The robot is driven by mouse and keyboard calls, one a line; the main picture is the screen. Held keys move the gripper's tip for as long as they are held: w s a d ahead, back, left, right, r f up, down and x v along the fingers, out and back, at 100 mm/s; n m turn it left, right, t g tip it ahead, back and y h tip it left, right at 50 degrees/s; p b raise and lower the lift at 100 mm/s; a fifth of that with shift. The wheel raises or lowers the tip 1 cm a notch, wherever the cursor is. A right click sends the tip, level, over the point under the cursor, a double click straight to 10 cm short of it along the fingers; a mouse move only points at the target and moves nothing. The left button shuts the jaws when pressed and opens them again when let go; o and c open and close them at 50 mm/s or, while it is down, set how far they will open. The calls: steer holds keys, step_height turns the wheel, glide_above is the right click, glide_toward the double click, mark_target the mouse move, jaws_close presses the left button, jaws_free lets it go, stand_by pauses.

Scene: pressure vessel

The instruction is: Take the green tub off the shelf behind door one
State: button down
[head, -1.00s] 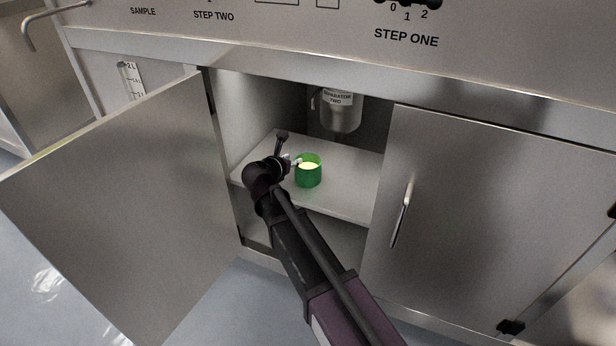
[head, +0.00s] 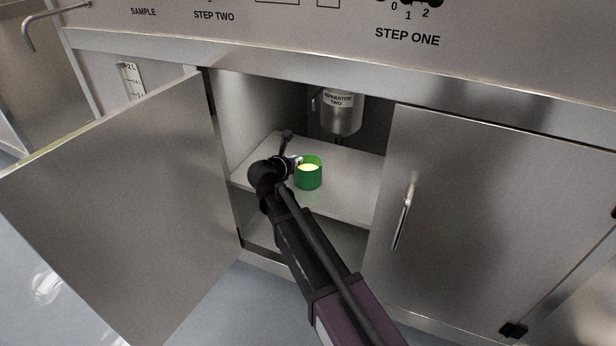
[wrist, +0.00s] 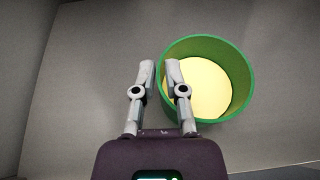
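The green tub (head: 308,174) stands upright on the shelf (head: 345,195) inside the open cabinet, with pale yellow showing inside it. It also shows from above in the wrist view (wrist: 247,80). My gripper (wrist: 160,72) is at the tub's left side, its fingers drawn close together. The left finger is outside the tub and the right finger overlaps its inside. The tub's left wall lies in the narrow gap between them. In the head view my gripper (head: 297,160) is partly hidden by my wrist. The tub still appears to rest on the shelf.
The open cabinet door (head: 120,215) swings out at the left. A closed door (head: 480,220) with a bar handle (head: 403,217) is at the right. A metal vessel labelled separator two (head: 340,117) hangs behind the tub. The shelf right of the tub is clear.

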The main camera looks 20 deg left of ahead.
steer(key=shift+r, duration=0.2)
stand_by(0.5)
steer(key=r+p, duration=0.3)
steer(key=p, duration=0.1)
steer(key=shift+s+a+r, duration=0.1)
steer(key=shift+s+r, duration=0.1)
steer(key=s+a, duration=0.3)
steer(key=s, duration=0.4)
steer(key=s+a+r+p, duration=0.1)
steer(key=s+a, duration=0.2)
steer(key=s, duration=0.4)
steer(key=shift+a, duration=0.2)
steer(key=shift+s+r, duration=0.1)
steer(key=shift+r, duration=0.2)
